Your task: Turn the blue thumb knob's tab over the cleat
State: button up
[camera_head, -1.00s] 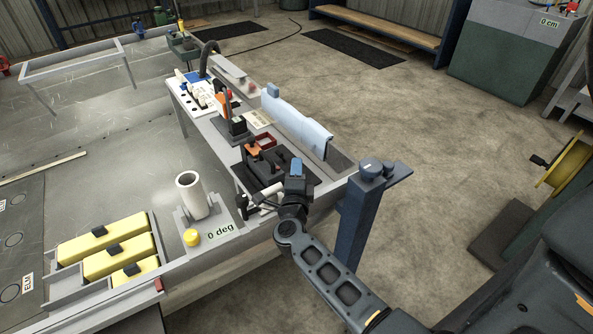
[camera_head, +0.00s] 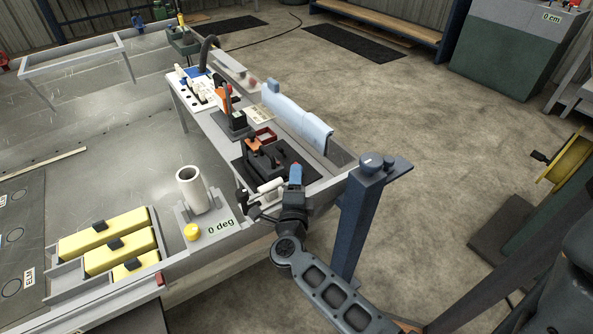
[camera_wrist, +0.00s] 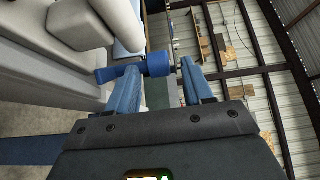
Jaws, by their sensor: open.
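The blue thumb knob (camera_wrist: 158,63) shows in the wrist view, a round blue body on a thin shaft, with its tab (camera_wrist: 116,73) pointing left. My gripper (camera_wrist: 158,72) is open, its two blue fingers on either side of the knob, with the knob near the fingertips. The left finger lies close to the tab; I cannot tell whether they touch. In the head view my gripper (camera_head: 250,204) is low at the inner edge of the bench by a white cylinder, and the knob is too small to make out. I cannot pick out the cleat for certain.
Pale rounded blocks (camera_wrist: 85,22) fill the wrist view's upper left. In the head view, a grey upright tube (camera_head: 192,190) and a yellow knob (camera_head: 192,232) stand left of my gripper. A dark blue post (camera_head: 362,215) stands close to my arm's right.

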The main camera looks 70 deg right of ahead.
jog(key=shift+v, duration=1)
jog(key=s+a+f+n+t+y+b, duration=0.2)
jog(key=s+a+n+t+y+b, duration=0.2)
jog(key=n+t+y+b, duration=0.45)
jog(key=shift+n+t+y, duration=0.25)
jog(key=shift+t, duration=0.7)
jog(key=w+d, duration=0.2)
jog(key=d, duration=0.1)
jog(key=w+d+r+p, duration=0.1)
jog(key=w+d, duration=0.2)
jog(key=d, duration=0.1)
jog(key=w+d+r+p, duration=0.1)
jog(key=w+d, duration=0.1)
jog(key=d, duration=0.1)
jog(key=shift+w+d, duration=0.2)
jog(key=shift+d, duration=0.05)
